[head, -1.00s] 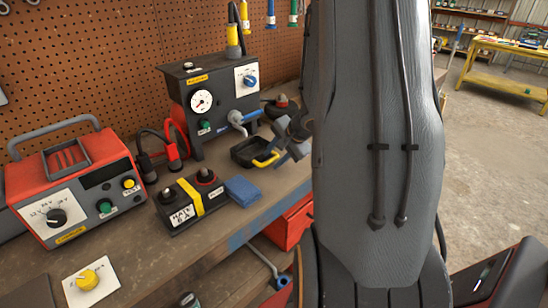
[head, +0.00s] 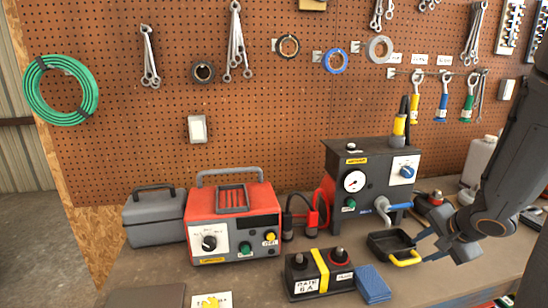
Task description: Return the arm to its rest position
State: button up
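My arm (head: 515,150) comes down from the right edge of the head view. My gripper (head: 432,240) is at its lower end, over the right part of the workbench (head: 420,285). Its grey fingers look spread apart, with nothing seen between them. They are close to a small black tray with a yellow handle (head: 403,258), and I cannot tell whether they touch it.
A brown pegboard with hanging tools (head: 280,110) rises behind.

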jog(key=s+a+n+g, duration=0.1)
jog(key=s+a+n, duration=0.3)
jog(key=a, duration=0.4)
jog(key=s+a+r+n+g, duration=0.1)
jog(key=s+a+n+g, duration=0.1)
jog(key=s+a+n, duration=0.2)
jog(key=s+a+n+g+b, duration=0.1)
jog(key=s+a+n, duration=0.3)
jog(key=a, duration=0.8)
jog(key=n+g, duration=0.1)
jog(key=n, duration=0.1)
jog(key=shift+a+r+n, duration=0.2)
jog(key=shift+a+n, duration=0.15)
jog(key=shift+n, duration=0.05)
jog(key=shift+w, duration=0.1)
jog(key=shift+c, duration=0.3)
